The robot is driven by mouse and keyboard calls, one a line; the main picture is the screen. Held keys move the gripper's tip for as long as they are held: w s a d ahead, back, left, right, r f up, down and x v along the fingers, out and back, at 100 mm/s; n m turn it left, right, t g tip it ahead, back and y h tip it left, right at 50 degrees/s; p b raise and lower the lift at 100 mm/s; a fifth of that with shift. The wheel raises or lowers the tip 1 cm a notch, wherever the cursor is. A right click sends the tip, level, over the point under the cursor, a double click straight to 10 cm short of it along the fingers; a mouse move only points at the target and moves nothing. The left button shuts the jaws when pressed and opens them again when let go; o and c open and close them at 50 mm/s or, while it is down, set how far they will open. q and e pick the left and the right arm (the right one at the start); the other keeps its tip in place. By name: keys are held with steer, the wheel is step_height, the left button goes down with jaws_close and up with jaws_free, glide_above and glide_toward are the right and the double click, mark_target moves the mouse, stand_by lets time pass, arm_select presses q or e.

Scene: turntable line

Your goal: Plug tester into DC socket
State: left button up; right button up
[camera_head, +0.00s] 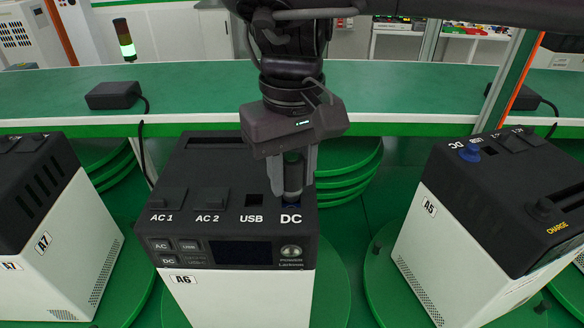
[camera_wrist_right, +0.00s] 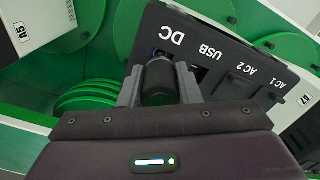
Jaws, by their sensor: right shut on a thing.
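The power station A6 (camera_head: 240,296) stands upright in front of me, white with a dark top. Its top carries covered AC 1 and AC 2 outlets, an open USB port (camera_head: 254,200) and the DC label. My right gripper (camera_head: 293,188) points down just behind the DC label, shut on the tester (camera_wrist_right: 160,82), a dark cylinder between the two grey fingers. The tester's lower end is at the DC socket. A small bluish part shows beyond it in the right wrist view. The fingers and tester cover the socket, so I cannot tell whether the tester is seated. My left gripper is out of view.
Station A7 (camera_head: 62,235) stands at the left. Green turntables lie below. Dark adapters (camera_head: 113,95) with cables rest on the green counter (camera_head: 200,85) behind.

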steer(key=shift+f+b, duration=0.7)
steer(key=shift+f, duration=0.4)
steer(key=o, duration=1.1)
